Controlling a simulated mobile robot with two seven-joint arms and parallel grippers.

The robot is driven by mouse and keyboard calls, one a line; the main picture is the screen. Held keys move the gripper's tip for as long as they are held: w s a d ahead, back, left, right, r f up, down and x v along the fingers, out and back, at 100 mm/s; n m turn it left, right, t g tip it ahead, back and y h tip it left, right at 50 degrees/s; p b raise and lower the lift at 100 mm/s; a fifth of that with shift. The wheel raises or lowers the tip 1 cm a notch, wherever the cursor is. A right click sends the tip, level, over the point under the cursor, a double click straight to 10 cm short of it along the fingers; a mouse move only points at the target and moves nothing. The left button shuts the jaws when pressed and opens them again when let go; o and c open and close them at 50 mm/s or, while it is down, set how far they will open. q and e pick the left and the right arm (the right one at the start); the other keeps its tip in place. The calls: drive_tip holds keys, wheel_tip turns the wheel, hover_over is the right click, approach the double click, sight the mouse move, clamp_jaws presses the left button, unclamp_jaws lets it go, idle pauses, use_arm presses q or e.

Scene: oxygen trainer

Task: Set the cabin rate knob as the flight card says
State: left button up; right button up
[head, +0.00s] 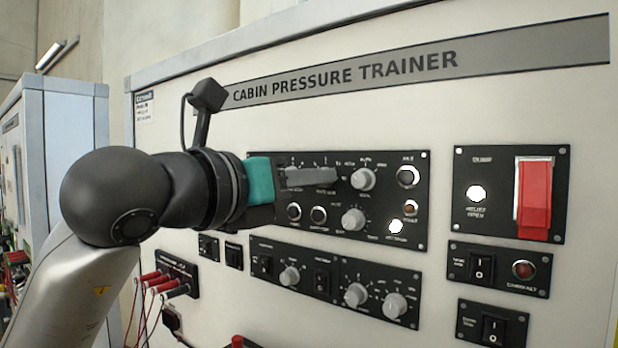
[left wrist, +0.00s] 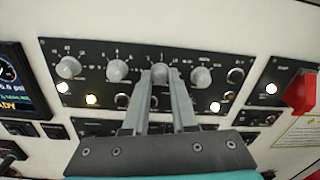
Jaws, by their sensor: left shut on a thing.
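The black control panel (head: 385,218) carries several grey knobs in the head view. My left gripper (head: 325,176) reaches in from the left, its grey fingers against the panel's upper row. In the left wrist view, my left gripper (left wrist: 160,76) is shut on a grey knob (left wrist: 160,69), one finger on each side. I cannot read that knob's label or its pointer setting. In the head view the gripper hides this knob. Another grey knob (head: 362,179) is just right of the fingers. No readable flight card shows. My right gripper is not in view.
A red guarded switch (head: 534,198) stands out at the right; it also shows in the left wrist view (left wrist: 300,93). Neighbouring knobs (left wrist: 117,70) (left wrist: 201,77) flank the fingers closely. A display (left wrist: 18,82) is at the left. Red plugs with cables (head: 165,284) are low left.

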use_arm(q)
clamp_jaws()
drive_tip(key=shift+r+m+b, duration=0.1)
drive_tip(key=shift+m+b, duration=3.75)
drive_tip(key=shift+m, duration=0.45)
drive_tip(key=o, duration=0.8)
unclamp_jaws()
